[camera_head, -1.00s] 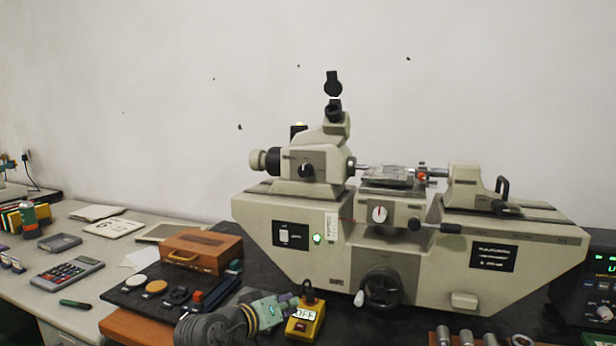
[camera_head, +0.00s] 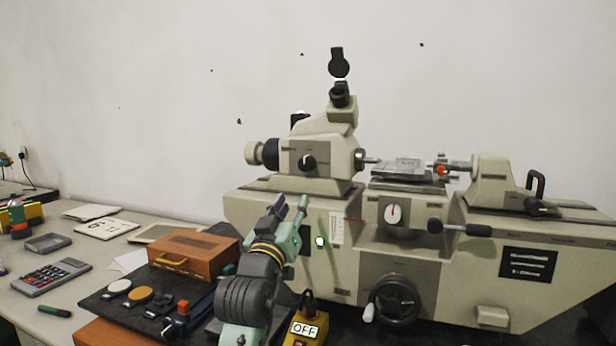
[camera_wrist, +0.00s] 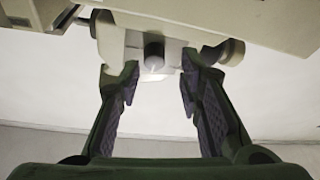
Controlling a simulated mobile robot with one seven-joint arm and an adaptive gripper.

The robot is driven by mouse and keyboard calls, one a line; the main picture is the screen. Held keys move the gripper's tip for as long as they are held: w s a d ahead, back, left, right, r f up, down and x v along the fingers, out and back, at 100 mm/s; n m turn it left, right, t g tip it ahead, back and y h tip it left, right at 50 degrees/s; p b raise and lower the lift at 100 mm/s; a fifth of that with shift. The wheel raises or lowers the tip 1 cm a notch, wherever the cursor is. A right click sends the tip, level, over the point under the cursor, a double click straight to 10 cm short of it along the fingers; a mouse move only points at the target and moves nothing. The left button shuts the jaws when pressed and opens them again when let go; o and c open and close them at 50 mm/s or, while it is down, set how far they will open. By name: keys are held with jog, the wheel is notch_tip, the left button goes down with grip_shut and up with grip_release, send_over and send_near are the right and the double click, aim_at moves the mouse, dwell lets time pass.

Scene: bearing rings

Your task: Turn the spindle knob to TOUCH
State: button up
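The spindle knob appears to be the black knob (camera_head: 308,161) on the face of the machine's upper left housing, with a light pointer mark. No TOUCH lettering is readable. In the wrist view the dark knob (camera_wrist: 153,54) shows ahead, between and beyond my fingers. My gripper (camera_head: 290,204) is raised in front of the machine, below and slightly left of the knob, fingers pointing up. In the wrist view my gripper (camera_wrist: 160,78) is open and empty, its two fingers well apart and not visibly touching the knob.
A white-dial knob (camera_head: 393,214), a black handwheel (camera_head: 396,300) and a lever (camera_head: 462,229) sit on the machine. A yellow OFF box (camera_head: 305,328) stands near my arm. A brown case (camera_head: 193,252) lies left. The wall side above the machine is free.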

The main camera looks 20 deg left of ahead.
aim_at(305, 167)
jog(key=o, duration=0.3)
jog(key=shift+t+y, duration=0.3)
jog(key=shift+t, duration=0.2)
jog(key=w+r, duration=0.1)
jog(key=w+r+p, duration=0.1)
jog(key=r, duration=0.2)
jog(key=shift+w+r+p, duration=0.1)
jog(key=shift+w+p, duration=0.25)
jog(key=shift+w, duration=0.05)
jog(key=p+x, duration=0.2)
jog(key=x, duration=0.4)
jog(key=shift+w+p, duration=0.35)
jog(key=shift+w, duration=0.4)
jog(key=c, duration=1.1)
jog(key=shift+c, duration=0.2)
